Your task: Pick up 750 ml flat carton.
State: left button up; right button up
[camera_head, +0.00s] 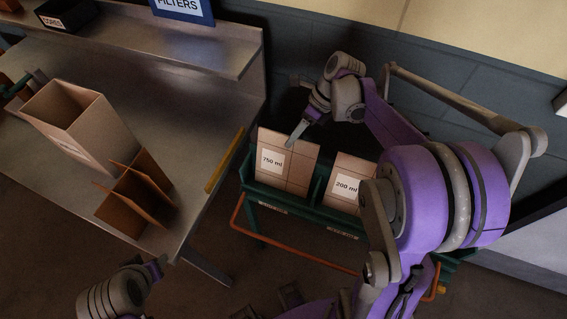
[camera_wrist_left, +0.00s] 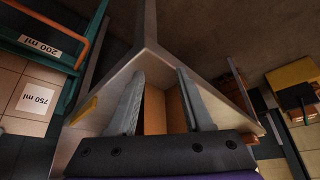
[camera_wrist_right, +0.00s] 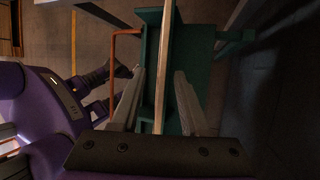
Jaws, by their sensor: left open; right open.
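The 750 ml flat carton (camera_head: 271,178) stands upright, slightly tilted, in the left slot of a green rack; its label also shows in the left wrist view (camera_wrist_left: 37,99). My right gripper (camera_head: 299,134) is open at the carton's top edge. In the right wrist view its fingers (camera_wrist_right: 158,95) are spread on either side of a thin pale strip, seemingly the carton's edge; contact cannot be told. My left gripper (camera_wrist_left: 160,92) is open and empty, near the table's front; it shows at the lower left of the head view (camera_head: 160,264).
A 200 ml flat carton (camera_head: 344,190) stands in the right slot, partly behind my right arm. The rack (camera_head: 259,193) has an orange rail (camera_head: 290,254). An open box (camera_head: 75,122) and a brown divider (camera_head: 138,193) stand on the metal table (camera_head: 185,105).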

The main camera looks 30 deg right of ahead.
aim_at(284, 165)
jog(key=x, duration=0.4)
jog(key=shift+w+a+f, duration=0.15)
jog(key=shift+w+f, duration=0.1)
jog(key=shift+a+f, duration=0.1)
jog(key=shift+f, duration=0.1)
jog(key=shift+f, duration=0.25)
jog(key=shift+c, duration=0.2)
grip_shut()
dwell(1.5)
